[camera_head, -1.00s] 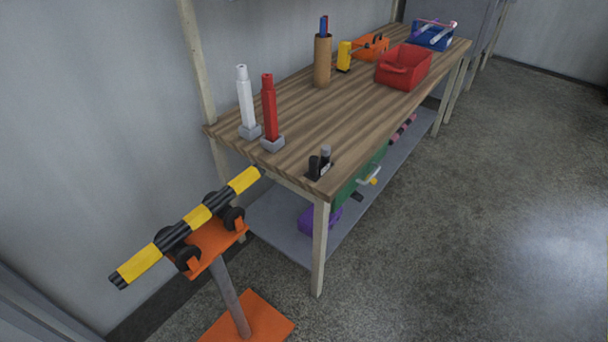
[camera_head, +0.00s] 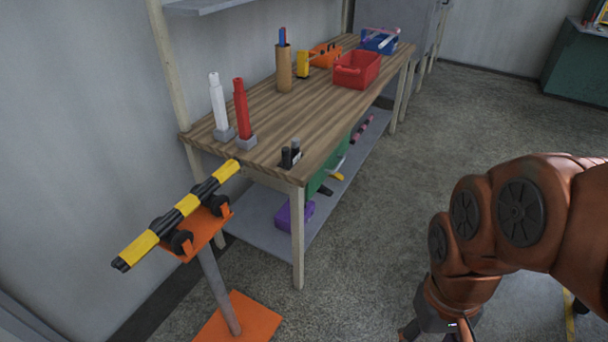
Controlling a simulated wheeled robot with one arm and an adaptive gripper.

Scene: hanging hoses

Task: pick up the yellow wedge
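No yellow piece is clearly wedge-shaped from here. A small upright yellow object (camera_head: 303,64) stands towards the back of the wooden table (camera_head: 240,115), right of a brown cylinder (camera_head: 284,70). Another small yellow piece (camera_head: 337,176) shows on the lower shelf, partly covered by other items; its shape is too small to tell. My gripper (camera_head: 437,331) is at the bottom edge, right of the table and well apart from both pieces. It is cut off by the frame, so its fingers cannot be judged.
A yellow-and-black bar (camera_head: 187,206) rests on an orange stand (camera_head: 240,321) before the table. A white post (camera_head: 219,102) and red post (camera_head: 241,110) stand near the table's front. A red bin (camera_head: 357,70) sits behind. A purple item (camera_head: 295,215) lies below. Floor at right is open.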

